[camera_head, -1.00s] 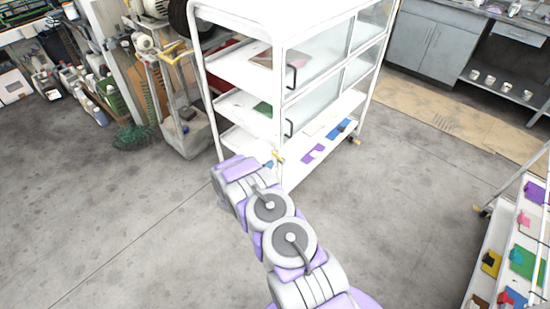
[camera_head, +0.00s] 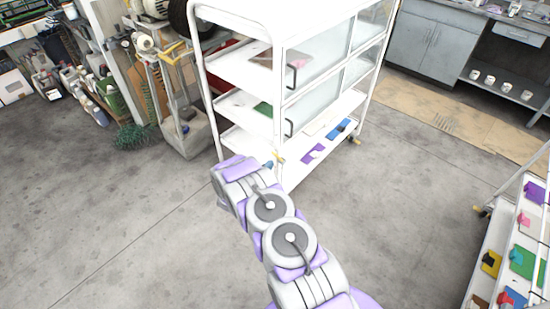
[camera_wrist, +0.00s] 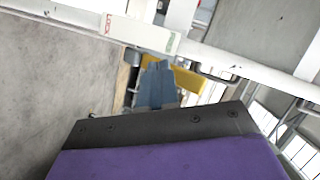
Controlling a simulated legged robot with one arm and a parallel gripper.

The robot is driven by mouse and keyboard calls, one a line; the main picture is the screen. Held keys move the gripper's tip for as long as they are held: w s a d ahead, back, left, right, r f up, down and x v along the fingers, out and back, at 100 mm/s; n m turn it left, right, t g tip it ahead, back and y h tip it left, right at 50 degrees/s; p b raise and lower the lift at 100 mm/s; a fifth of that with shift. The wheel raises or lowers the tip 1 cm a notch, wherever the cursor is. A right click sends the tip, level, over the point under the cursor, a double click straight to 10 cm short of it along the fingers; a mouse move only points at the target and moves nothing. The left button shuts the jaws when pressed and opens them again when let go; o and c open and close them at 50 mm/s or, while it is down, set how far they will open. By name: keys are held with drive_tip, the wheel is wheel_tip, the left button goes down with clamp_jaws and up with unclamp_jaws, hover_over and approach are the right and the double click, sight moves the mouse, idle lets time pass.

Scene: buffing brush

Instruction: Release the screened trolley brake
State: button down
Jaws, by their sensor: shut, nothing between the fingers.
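The screened trolley (camera_head: 283,110) is a white shelved cart with glass panels, standing in the middle of the head view. A yellow piece, which looks like the brake lever (camera_wrist: 185,77), shows beside a white trolley rail in the wrist view. A small yellow part (camera_head: 278,156) also shows at the trolley's near corner in the head view. My gripper (camera_wrist: 158,68) has blue-grey fingers, shut and empty, overlapping the yellow lever in the picture. I cannot tell whether they touch it. The gripper tip is small in the head view (camera_head: 268,164).
Another white cart (camera_head: 490,245) with coloured items stands at the right. A mop bucket (camera_head: 187,132) and a green tangled bundle (camera_head: 133,137) are at the left. Grey cabinets (camera_head: 425,48) stand behind. The concrete floor is clear left and right of my arm.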

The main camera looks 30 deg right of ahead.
drive_tip(key=shift+d+r, duration=0.1)
drive_tip(key=shift+d+r, duration=0.2)
drive_tip(key=shift+d, duration=0.05)
drive_tip(key=shift+w+d+r, duration=0.25)
drive_tip(key=shift+d+r, duration=0.05)
drive_tip(key=shift+d, duration=0.2)
idle(1.0)
drive_tip(key=shift+a, duration=0.1)
drive_tip(key=shift+s+a+f+b, duration=0.35)
drive_tip(key=shift+a+f, duration=0.2)
drive_tip(key=shift+a, duration=0.2)
drive_tip(key=shift+s+a+f+b, duration=0.2)
drive_tip(key=shift+a+f, duration=0.2)
drive_tip(key=shift+a, duration=0.3)
drive_tip(key=shift+s+a+f+b, duration=0.15)
drive_tip(key=shift+s+a+f, duration=0.1)
drive_tip(key=shift+a+f, duration=0.3)
drive_tip(key=shift+s+a+f+b, duration=0.2)
drive_tip(key=shift+a+f, duration=0.1)
drive_tip(key=shift+a, duration=0.5)
